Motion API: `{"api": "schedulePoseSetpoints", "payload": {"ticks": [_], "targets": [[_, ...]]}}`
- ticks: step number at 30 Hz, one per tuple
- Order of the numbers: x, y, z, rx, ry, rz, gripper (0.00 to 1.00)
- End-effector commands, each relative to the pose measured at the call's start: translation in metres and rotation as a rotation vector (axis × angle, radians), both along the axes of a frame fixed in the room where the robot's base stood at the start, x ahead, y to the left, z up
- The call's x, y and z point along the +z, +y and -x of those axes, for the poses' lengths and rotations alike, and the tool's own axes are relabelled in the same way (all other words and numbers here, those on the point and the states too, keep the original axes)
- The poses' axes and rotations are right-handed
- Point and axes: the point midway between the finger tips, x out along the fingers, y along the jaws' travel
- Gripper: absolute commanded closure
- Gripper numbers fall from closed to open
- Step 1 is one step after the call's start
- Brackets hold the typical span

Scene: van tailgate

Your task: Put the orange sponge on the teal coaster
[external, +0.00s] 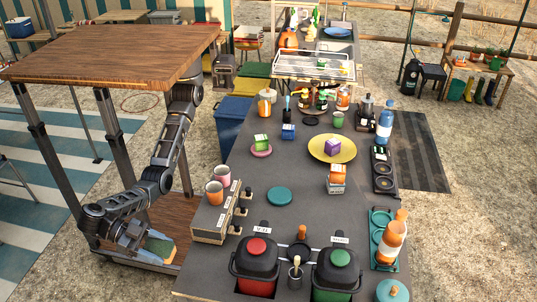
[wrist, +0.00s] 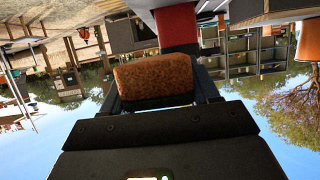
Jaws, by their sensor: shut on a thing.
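My gripper (wrist: 157,98) is shut on the orange sponge (wrist: 155,75), which spans the space between the fingers in the wrist view. In the external view my gripper (external: 148,246) is low at the left, beside the counter and below its top. The sponge (external: 161,247) shows there as a small block with a dark green face and a paler edge. The teal coaster (external: 279,196) is a flat disc lying bare on the dark counter, to the right of and above my gripper in the picture.
Red (external: 256,260) and green (external: 337,268) lidded bins are in front. A yellow plate (external: 332,149) lies farther back. Counter around the coaster is clear.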

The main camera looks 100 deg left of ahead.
Motion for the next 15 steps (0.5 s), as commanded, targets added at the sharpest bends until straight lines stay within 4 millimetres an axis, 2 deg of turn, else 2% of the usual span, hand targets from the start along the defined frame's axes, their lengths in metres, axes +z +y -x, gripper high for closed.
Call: {"api": "schedulePoseSetpoints", "payload": {"ticks": [15], "targets": [[-0.063, 0.017, -0.100, 0.002, 0.000, -0.001, 0.72]]}}
